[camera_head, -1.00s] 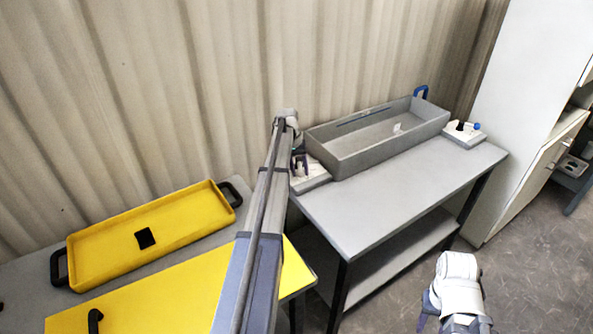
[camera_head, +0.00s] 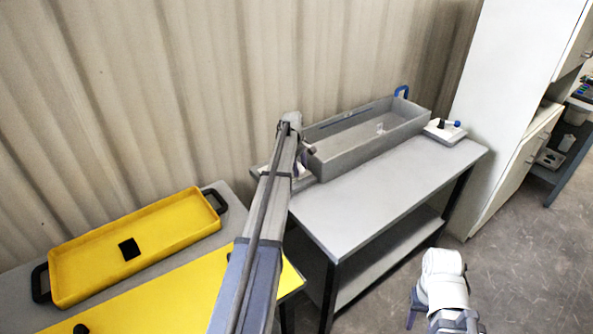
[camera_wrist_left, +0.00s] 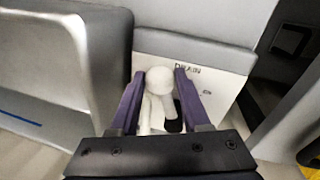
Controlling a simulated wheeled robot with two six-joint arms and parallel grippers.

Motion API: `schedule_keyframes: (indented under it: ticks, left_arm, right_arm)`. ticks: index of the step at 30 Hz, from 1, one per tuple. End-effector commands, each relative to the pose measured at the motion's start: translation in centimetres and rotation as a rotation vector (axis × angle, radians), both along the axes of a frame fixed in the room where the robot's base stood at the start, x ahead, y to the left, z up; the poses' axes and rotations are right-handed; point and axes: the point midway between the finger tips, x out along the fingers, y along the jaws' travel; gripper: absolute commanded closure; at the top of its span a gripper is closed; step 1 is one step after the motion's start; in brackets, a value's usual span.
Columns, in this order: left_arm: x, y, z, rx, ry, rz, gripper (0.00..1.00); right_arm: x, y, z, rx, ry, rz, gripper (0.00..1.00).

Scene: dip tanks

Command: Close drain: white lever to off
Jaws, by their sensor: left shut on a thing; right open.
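The white drain lever (camera_wrist_left: 160,82), with a round white knob, stands at a pale plate (camera_wrist_left: 205,85) printed DRAIN. My left gripper (camera_wrist_left: 159,76) is shut on the lever, with a purple finger on each side of the knob. A black part (camera_wrist_left: 174,124) shows beside the lever's stem, partly hidden by the right finger. In the head view my left arm covers most of this plate (camera_head: 301,183), and the lever cannot be made out. My right gripper (camera_head: 412,308) is open and empty, low at the right over the floor; one finger is mostly hidden.
The long grey tank (camera_head: 345,163) sits on a grey table (camera_head: 385,190) with a lower shelf. A yellow tray (camera_head: 95,262) lies at left. A white cabinet (camera_head: 510,90) stands at right.

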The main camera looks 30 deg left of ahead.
Motion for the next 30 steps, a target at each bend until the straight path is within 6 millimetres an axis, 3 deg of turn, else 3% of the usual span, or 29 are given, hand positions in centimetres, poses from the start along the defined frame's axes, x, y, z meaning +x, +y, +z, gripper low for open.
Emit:
schedule_keyframes:
  ticks: [13,30]
  left_arm:
    - [1.8,0.3,0.0,0.001,0.0,0.231,1.0]
    - [2.1,0.3,0.0,0.0,-0.001,0.276,1.0]
  right_arm:
    - [0.0,0.0,0.0,0.0,0.0,0.0,0.5]
    - [0.0,0.0,0.0,0.0,0.0,0.0,0.5]
